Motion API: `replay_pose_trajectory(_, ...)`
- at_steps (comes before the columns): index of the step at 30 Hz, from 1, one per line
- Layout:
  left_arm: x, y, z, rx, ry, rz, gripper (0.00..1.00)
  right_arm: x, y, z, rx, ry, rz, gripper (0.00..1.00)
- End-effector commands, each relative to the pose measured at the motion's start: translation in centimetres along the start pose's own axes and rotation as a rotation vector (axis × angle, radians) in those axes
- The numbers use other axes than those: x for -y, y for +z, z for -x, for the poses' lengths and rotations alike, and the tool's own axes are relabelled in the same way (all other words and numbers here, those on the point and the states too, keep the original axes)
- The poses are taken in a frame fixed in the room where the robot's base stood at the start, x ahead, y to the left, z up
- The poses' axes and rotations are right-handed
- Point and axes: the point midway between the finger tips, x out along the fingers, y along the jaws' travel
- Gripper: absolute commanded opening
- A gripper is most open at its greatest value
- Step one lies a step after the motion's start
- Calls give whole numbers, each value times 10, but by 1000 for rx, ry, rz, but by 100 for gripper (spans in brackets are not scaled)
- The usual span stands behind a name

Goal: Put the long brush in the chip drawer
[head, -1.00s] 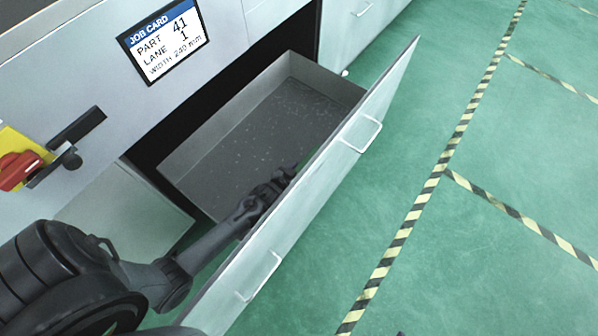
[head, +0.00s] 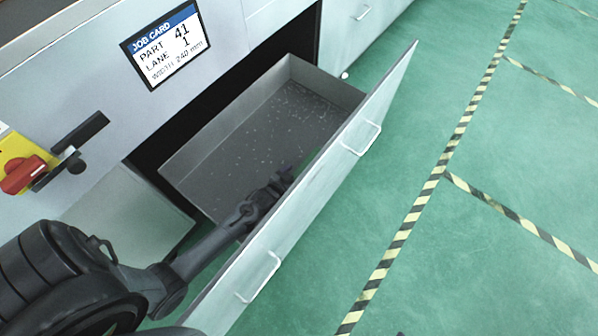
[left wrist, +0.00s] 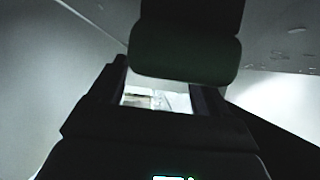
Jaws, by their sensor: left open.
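The chip drawer (head: 300,98) is pulled well out in the head view. Its grey tray shows small pale chips on the floor. My left gripper (head: 286,177) is low inside the drawer, close behind the front panel, and open. Its tips are small and partly hidden by the panel's edge. In the left wrist view a dark rounded block (left wrist: 187,45) fills the upper middle; I cannot tell if it is part of my gripper or the long brush. I cannot make out the long brush in the head view. My right gripper is not in view.
The drawer's front panel (head: 325,185) has two wire handles and stands between the tray and the green floor. A job card (head: 165,45) and a red rotary switch (head: 22,175) are on the cabinet face. The floor with striped tape (head: 410,225) is clear.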

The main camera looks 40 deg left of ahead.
Motion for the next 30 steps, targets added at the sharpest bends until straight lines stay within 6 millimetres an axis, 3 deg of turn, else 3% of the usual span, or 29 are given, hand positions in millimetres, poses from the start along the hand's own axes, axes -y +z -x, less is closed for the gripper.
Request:
replay_pose_trajectory(6,0,-4,45,2,0,1,77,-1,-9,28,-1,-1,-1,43)
replay_pose_trajectory(15,0,-2,89,1,-1,1,77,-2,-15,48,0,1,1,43)
replay_pose_trajectory(21,0,-1,100,0,-1,1,77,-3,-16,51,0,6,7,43)
replay_pose_trajectory(30,0,0,101,-1,0,1,77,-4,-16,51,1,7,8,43)
